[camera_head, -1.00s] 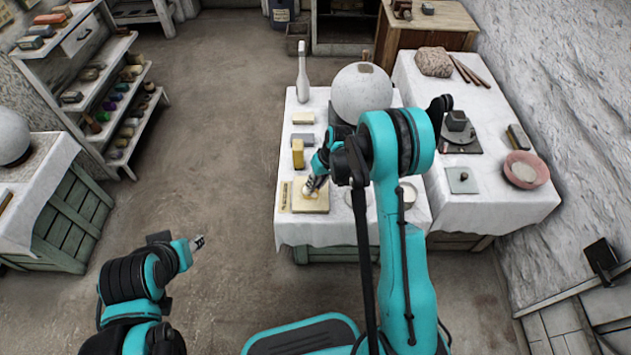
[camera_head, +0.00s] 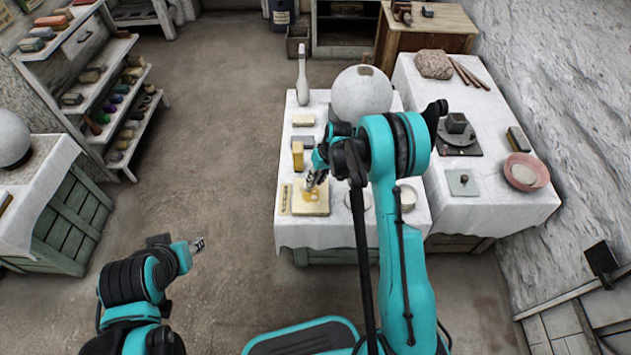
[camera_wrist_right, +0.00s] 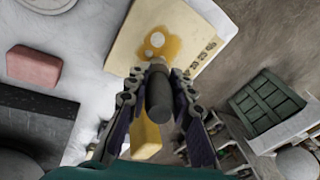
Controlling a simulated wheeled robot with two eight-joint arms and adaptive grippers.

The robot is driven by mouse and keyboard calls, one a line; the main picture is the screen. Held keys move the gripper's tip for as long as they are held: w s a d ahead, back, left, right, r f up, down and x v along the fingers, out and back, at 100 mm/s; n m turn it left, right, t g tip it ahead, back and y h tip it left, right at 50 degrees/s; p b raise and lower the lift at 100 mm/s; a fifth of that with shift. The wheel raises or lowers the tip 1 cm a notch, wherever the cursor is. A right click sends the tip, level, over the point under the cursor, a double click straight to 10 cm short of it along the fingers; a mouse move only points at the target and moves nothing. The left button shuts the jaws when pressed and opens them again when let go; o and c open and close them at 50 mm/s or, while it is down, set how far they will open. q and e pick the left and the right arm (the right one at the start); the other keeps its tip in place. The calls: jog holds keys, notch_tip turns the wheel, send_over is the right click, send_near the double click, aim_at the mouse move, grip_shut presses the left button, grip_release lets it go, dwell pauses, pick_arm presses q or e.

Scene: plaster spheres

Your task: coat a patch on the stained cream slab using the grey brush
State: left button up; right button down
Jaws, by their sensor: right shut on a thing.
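The cream slab (camera_head: 318,211) lies flat at the front left of the near table. It also shows in the wrist view (camera_wrist_right: 125,45), with a yellow-brown stain (camera_wrist_right: 178,42) that has a few pale spots in it. My right gripper (camera_head: 315,184) is over the slab, shut on the grey brush (camera_wrist_right: 158,95). The brush points toward the stain; its tip is partly hidden by the handle, and I cannot tell whether it touches. My left gripper (camera_head: 198,244) hangs over the floor, away from the table; its jaws are too small to read.
A yellow block (camera_head: 298,154) stands just behind the slab, near my right gripper. A large plaster sphere (camera_head: 361,92) and a white bottle (camera_head: 302,75) stand farther back. Open floor lies left of the table.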

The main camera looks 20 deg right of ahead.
jog(key=shift+s+a+r, duration=0.1)
jog(key=shift+s+a, duration=0.15)
jog(key=shift+s, duration=0.5)
jog(key=shift+s+a, duration=0.15)
jog(key=shift+s, duration=0.55)
jog(key=shift+w+d, duration=0.2)
jog(key=shift+w, duration=0.55)
jog(key=shift+w+d, duration=0.2)
jog(key=shift+w, duration=0.55)
jog(key=shift+s+a+r+p, duration=0.2)
jog(key=shift+s+r+p, duration=0.1)
jog(key=shift+s+r, duration=0.4)
